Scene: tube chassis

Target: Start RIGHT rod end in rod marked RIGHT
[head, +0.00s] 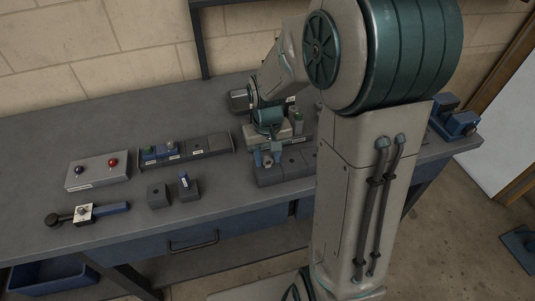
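My arm reaches down over the back right of the workbench, and my gripper (268,156) is low over a dark block fixture (284,172). A small light metallic piece shows at the fingertips. I cannot tell whether it is a rod end or part of the fingers, nor whether the fingers are open or shut. A small dark block (188,188) on the bench has a short bluish upright piece in it. A long dark rack (186,149) with white labels holds a green piece and other small parts. The labels are too small to read, so I cannot pick out the rod marked RIGHT.
A grey box (98,171) with a purple and a red knob stands at the left. A blue-handled tool (87,213) lies near the front edge. Another dark block (158,196) stands nearby. A blue vise (456,122) is at the right. The back left bench top is clear.

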